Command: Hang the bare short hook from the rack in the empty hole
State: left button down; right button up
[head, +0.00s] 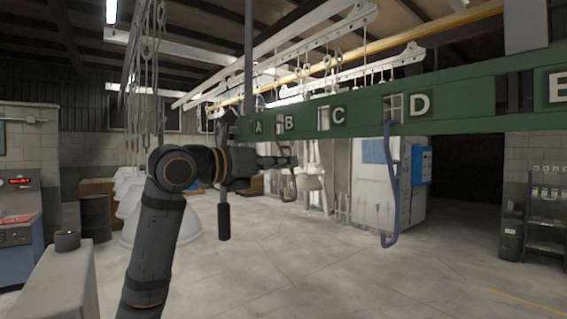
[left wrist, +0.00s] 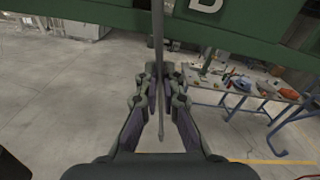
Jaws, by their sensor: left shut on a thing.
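The green rack beam (head: 455,125) bears the letters A, B, C, D and E, with square holes beside the letters. My left gripper (head: 284,162) is below the beam near B, shut on a thin grey hook (head: 291,188). In the left wrist view, the hook's upright shank (left wrist: 158,45) runs between the fingertips of this gripper (left wrist: 160,85). The shank reaches up in front of the beam; I cannot tell whether its top sits in the hole by B. The hole (head: 323,118) beside C looks empty. My right gripper is out of view.
A longer blue hook (head: 389,200) hangs at the hole left of D, to the right of my gripper. White bell-shaped hoods (head: 130,205) hang at the left. A workbench with tools (left wrist: 235,88) shows in the left wrist view. The floor below is clear.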

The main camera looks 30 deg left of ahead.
pick_arm(q)
jog(key=shift+f+b, duration=0.7)
jog(key=shift+f, duration=0.4)
jog(key=c, duration=1.4)
grip_release()
jog(key=shift+r, duration=0.1)
jog(key=shift+c, duration=0.2)
